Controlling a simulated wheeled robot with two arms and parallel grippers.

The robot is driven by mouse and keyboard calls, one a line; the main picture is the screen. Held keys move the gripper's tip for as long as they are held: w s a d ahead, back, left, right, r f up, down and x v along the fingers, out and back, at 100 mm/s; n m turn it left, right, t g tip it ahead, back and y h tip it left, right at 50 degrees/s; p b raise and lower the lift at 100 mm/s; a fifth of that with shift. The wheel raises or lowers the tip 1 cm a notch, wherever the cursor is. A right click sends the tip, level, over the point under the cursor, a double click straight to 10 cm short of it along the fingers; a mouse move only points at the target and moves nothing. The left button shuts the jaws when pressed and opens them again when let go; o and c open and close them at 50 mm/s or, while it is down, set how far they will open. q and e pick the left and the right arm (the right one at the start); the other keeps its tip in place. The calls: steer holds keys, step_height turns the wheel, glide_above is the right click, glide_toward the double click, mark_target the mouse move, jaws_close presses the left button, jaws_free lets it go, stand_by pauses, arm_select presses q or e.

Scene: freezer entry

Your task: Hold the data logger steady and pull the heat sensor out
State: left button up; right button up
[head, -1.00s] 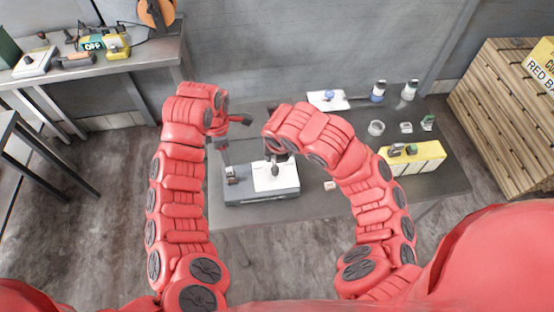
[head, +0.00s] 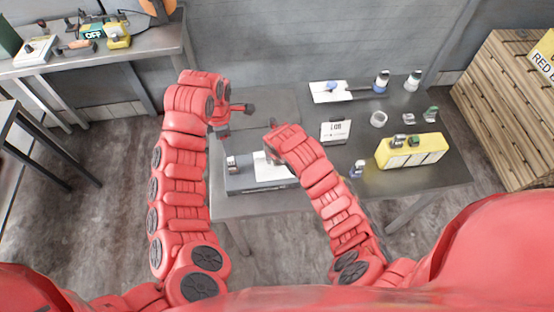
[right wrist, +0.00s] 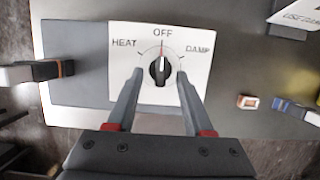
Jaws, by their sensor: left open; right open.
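The data logger is a low grey box (head: 262,187) near the table's front edge. Its white panel (right wrist: 190,95) carries a black knob (right wrist: 160,69) pointing at OFF, between HEAT and DAMP. An upright pale piece with a dark top (head: 232,163), apparently the heat sensor, is at the box's left end. In the right wrist view it has an orange band (right wrist: 68,68). My right gripper (right wrist: 160,76) is open, its fingertips on either side of the knob. My left gripper (head: 236,120) is open and empty, above and behind the box.
A white sign card (head: 335,131) stands right of the logger. A small blue-and-white piece (head: 357,169) and a yellow block (head: 412,151) are farther right. A white board (head: 330,91), bottles (head: 381,82) and a round dish (head: 378,119) are at the back.

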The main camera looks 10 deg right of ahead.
steer(key=shift+w+f, duration=0.2)
steer(key=shift+f, duration=0.5)
steer(key=shift+c, duration=0.2)
jaws_close()
stand_by(0.8)
